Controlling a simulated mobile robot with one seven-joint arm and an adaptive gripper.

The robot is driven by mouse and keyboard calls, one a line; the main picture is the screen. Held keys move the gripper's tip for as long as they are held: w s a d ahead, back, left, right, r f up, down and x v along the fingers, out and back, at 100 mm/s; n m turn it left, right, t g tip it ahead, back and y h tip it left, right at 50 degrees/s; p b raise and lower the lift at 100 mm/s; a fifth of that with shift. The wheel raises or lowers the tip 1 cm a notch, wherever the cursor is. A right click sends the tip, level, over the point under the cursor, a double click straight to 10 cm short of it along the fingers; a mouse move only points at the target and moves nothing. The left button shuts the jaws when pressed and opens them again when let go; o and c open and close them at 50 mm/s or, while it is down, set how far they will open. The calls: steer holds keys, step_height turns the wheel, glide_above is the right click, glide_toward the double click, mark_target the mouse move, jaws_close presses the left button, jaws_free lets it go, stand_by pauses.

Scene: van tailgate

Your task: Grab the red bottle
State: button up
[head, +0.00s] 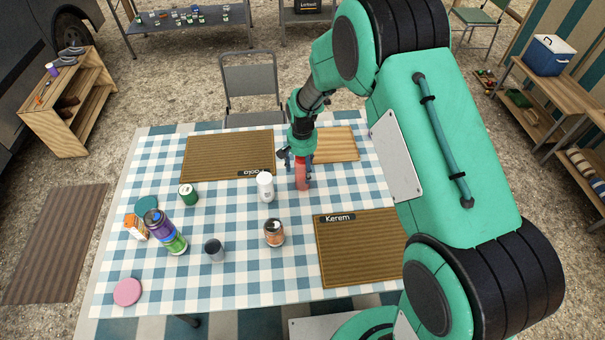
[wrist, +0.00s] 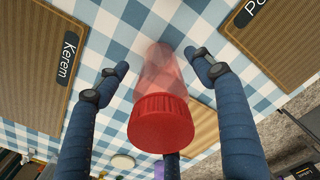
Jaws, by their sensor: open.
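The red bottle (head: 302,178) stands upright on the checked tablecloth, near the table's middle and just in front of the wooden board. In the wrist view its ribbed red cap (wrist: 161,122) faces the camera, and its clear, pinkish body runs down behind it. My gripper (head: 299,160) is above and around the bottle's upper part, pointing down. In the wrist view my gripper (wrist: 160,72) is open, with one blue finger left of the bottle and one right of it, both apart from it. A third finger is mostly hidden behind the cap.
A white bottle (head: 265,188) stands close left of the red bottle. A jar (head: 274,234), a grey cup (head: 214,251) and a green can (head: 188,195) stand farther off. The wooden board (head: 336,145) lies behind; the Kerem mat (head: 360,255) at front right is bare.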

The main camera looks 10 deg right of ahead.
mark_target(303, 174)
steer(key=shift+f+b, duration=0.45)
steer(key=shift+f, duration=1.35)
steer(key=c, duration=1.3)
